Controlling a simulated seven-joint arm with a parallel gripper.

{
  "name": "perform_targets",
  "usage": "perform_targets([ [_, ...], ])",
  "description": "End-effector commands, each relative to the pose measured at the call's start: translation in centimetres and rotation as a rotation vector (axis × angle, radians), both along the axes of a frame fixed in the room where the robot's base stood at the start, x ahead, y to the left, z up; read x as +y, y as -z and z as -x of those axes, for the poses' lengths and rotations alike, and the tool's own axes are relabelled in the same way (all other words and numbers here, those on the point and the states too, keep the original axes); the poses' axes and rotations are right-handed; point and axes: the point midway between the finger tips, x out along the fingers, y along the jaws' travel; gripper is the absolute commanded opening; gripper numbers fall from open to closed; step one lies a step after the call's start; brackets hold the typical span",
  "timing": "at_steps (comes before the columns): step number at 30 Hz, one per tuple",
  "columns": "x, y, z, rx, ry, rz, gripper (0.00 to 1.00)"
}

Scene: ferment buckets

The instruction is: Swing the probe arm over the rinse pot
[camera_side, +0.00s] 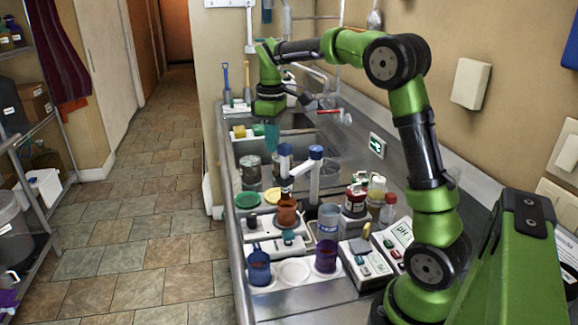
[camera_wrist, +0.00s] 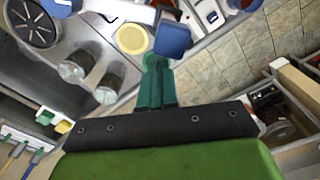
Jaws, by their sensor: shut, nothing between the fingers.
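My gripper (camera_side: 272,140) is shut and empty, its teal fingers pointing down at the sink's near edge. In the wrist view the closed fingers (camera_wrist: 156,64) end just short of a blue cap (camera_wrist: 173,38); I cannot tell the height gap. The probe arm (camera_side: 300,160) is on a pale post (camera_side: 314,182) with a blue cap on top. Its other end has a blue head (camera_side: 285,150), with the probe hanging down at an orange-brown pot (camera_side: 287,212). A blue pot (camera_side: 258,268) and a purple cup (camera_side: 326,256) stand nearer. I cannot tell which vessel is the rinse pot.
A green disc (camera_side: 248,200) and a yellow disc (camera_side: 272,195) lie left of the probe. Glass jars (camera_wrist: 72,70) stand near the sink. Bottles (camera_side: 376,190) and a pH meter (camera_side: 396,245) crowd the right of the counter.

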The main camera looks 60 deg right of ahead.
Motion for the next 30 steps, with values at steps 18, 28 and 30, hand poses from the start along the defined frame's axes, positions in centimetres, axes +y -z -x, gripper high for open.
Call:
perform_targets([
  [18,1.1,0.0,3.1,-0.001,0.000,0.000,0.00],
  [28,1.1,0.0,3.2,0.000,0.000,0.000,0.00],
  [30,1.2,0.0,3.5,0.000,0.000,0.000,0.00],
])
